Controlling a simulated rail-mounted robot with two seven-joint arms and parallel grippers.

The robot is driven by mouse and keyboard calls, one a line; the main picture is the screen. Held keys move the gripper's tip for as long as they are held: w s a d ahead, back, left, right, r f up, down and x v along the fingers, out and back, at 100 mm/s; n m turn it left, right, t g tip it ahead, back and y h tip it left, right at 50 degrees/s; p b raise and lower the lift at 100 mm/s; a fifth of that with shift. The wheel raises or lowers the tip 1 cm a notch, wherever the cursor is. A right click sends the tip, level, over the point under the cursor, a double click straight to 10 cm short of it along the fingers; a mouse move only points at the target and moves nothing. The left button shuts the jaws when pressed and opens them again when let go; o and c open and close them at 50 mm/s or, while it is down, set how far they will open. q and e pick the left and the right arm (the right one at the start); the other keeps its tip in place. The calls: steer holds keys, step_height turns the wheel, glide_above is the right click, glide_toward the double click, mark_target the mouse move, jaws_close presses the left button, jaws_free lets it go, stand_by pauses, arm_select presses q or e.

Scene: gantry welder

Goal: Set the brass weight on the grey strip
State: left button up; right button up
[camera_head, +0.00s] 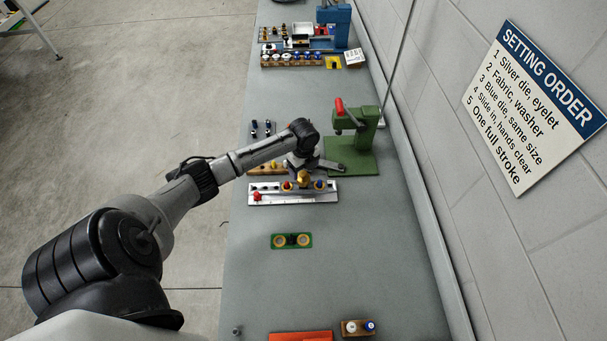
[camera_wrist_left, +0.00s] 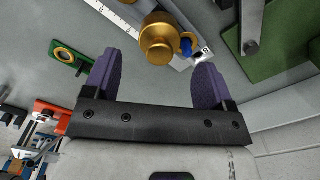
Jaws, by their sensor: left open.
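The brass weight (camera_head: 303,177) is a small gold knobbed cylinder at the light strip (camera_head: 320,198) beside the green press. In the left wrist view the brass weight (camera_wrist_left: 157,42) shows large, just beyond and between my fingertips, with a blue-topped piece beside it. A pale strip with ruler marks (camera_wrist_left: 118,14) runs behind it. I cannot tell whether this is the grey strip, or exactly what the weight rests on. My left gripper (camera_head: 303,163) is open above the weight; its purple fingers (camera_wrist_left: 158,64) stand wide apart with nothing held. My right gripper is not in view.
A green press (camera_head: 357,158) with a red handle stands right of the strip. A green plate with two brass rings (camera_head: 291,241) lies nearer. An orange block (camera_head: 300,336) and a wooden holder (camera_head: 358,328) are at the near end. The bench between is mostly clear; a wall borders the right.

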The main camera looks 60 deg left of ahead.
mark_target(304, 173)
arm_select(q)
step_height(304, 173, up, 6)
steer(key=shift+f, duration=0.1)
steer(key=s+d+f+n, duration=0.2)
steer(key=s+d+f, duration=0.25)
steer(key=d, duration=0.55)
steer(key=s+d+f+n, duration=0.2)
steer(key=s+d+f, duration=0.3)
steer(key=d, duration=0.4)
steer(key=s+d+r+n+t, duration=0.1)
steer(key=s+d+r+n, duration=0.2)
steer(key=s+d+n, duration=0.2)
steer(key=s+d+r+n+t, duration=0.2)
steer(key=s+d+r+n, duration=0.2)
steer(key=s, duration=0.5)
steer(key=d+n, duration=0.1)
steer(key=d, duration=0.1)
steer(key=shift+d+r+n+t, duration=0.3)
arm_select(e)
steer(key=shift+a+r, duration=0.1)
arm_select(q)
step_height(304, 173, up, 14)
steer(key=p, duration=1.4)
steer(key=shift+r, duration=0.15)
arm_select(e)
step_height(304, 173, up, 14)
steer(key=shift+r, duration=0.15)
